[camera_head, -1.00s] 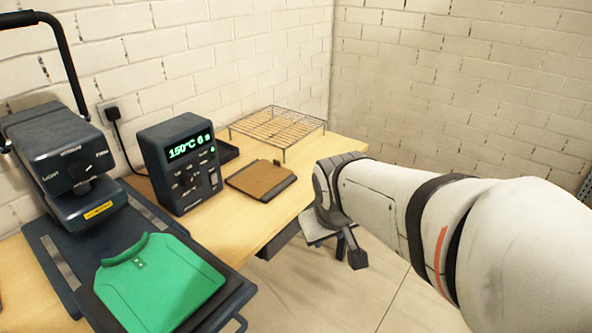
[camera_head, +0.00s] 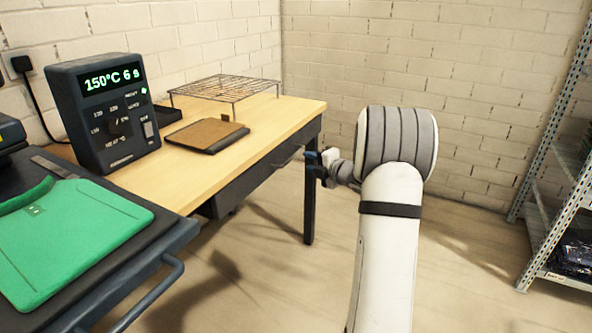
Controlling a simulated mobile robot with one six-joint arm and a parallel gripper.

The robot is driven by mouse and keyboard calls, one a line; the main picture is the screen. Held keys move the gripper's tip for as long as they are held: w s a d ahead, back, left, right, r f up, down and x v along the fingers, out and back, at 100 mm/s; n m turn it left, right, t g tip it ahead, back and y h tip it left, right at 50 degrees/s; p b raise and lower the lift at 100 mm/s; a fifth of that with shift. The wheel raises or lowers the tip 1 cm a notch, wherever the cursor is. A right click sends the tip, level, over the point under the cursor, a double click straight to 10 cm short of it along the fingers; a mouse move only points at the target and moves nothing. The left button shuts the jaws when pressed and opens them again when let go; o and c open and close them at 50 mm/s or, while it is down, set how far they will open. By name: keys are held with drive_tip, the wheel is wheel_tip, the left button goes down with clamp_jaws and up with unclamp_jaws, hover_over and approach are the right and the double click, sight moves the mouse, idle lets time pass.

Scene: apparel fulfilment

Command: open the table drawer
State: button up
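The wooden-topped table (camera_head: 185,183) runs along the wall at the left. Its dark drawer (camera_head: 245,186) sits under the front edge and looks closed. A thin grey handle (camera_head: 288,158) sticks out from the drawer front. My gripper (camera_head: 311,165) is just right of the handle, near the table's front leg, with its fingers pointing left towards the drawer. A small gap seems to lie between the fingers and the handle. The fingers are small and partly covered by my wrist, so I cannot tell how far apart they are.
A metal shelf (camera_head: 560,170) is at right. The floor between is clear.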

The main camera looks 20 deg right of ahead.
sight(294, 157)
drive_tip(key=b+x, duration=0.1)
drive_tip(key=x, duration=0.6)
drive_tip(key=shift+w, duration=0.35)
drive_tip(key=shift+a, duration=0.15)
drive_tip(key=shift+c, duration=0.2)
clamp_jaws()
